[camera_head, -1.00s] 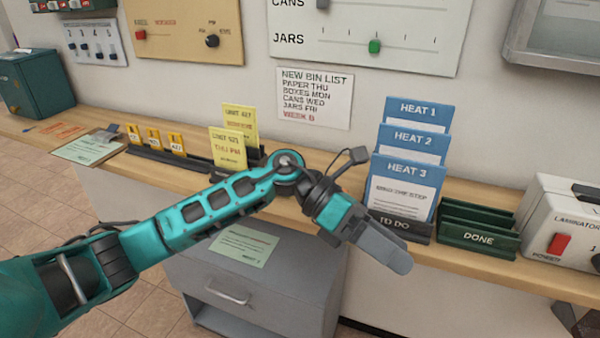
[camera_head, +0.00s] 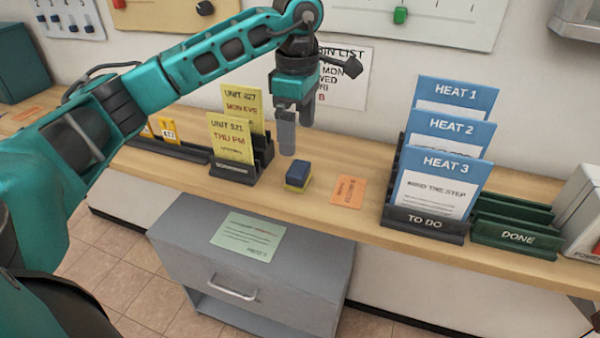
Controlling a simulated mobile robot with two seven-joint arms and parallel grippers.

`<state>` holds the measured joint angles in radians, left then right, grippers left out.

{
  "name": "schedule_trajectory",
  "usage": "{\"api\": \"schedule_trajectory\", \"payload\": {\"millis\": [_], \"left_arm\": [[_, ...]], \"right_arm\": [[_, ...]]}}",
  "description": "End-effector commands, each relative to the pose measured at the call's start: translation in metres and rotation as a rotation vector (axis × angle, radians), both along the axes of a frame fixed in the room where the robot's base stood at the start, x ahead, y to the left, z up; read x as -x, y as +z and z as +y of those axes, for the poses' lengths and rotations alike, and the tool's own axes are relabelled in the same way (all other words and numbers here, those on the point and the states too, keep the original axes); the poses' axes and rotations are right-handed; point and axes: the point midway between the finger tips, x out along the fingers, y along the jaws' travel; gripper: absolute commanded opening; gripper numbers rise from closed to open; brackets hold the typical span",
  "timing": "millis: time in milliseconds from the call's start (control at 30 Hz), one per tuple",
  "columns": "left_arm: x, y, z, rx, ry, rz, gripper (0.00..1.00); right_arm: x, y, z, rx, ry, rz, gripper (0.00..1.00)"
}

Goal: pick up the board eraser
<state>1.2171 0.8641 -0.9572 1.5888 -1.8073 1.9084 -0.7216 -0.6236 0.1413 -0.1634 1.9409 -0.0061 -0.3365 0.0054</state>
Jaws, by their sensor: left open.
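The board eraser (camera_head: 298,176) is a small block, dark blue on top with a yellow lower part. It sits on the wooden counter, between the yellow card holder and an orange card. My left gripper (camera_head: 296,138) points down above and slightly behind the eraser in the picture. It is open and empty, with its fingers apart from the eraser. My right gripper is not in view.
A black holder with yellow cards (camera_head: 231,144) stands close left of the eraser. An orange card (camera_head: 348,191) lies to its right. The TO DO rack (camera_head: 425,222) and green DONE rack (camera_head: 503,235) stand farther right. A grey cabinet (camera_head: 262,262) is below the counter.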

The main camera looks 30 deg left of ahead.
Motion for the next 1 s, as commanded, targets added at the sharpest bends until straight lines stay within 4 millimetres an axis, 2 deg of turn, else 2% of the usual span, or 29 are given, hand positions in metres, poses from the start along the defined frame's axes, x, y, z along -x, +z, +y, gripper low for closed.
{"api": "schedule_trajectory", "payload": {"millis": [33,200,433,700,1000], "left_arm": [[0.001,-0.013,0.0,-0.001,0.0,0.004,0.96],[0.0,-0.04,0.0,0.001,0.0,0.003,0.96],[0.0,-0.057,0.0,0.002,0.001,0.001,0.96],[-0.001,-0.096,0.0,0.002,0.0,0.001,0.96],[-0.002,-0.102,0.0,0.003,0.0,-0.001,0.96]], "right_arm": [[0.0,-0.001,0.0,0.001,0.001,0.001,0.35],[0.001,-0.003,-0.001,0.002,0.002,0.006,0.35],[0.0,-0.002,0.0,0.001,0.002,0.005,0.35],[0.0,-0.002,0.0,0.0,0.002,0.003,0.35],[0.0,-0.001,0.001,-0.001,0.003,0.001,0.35]]}}
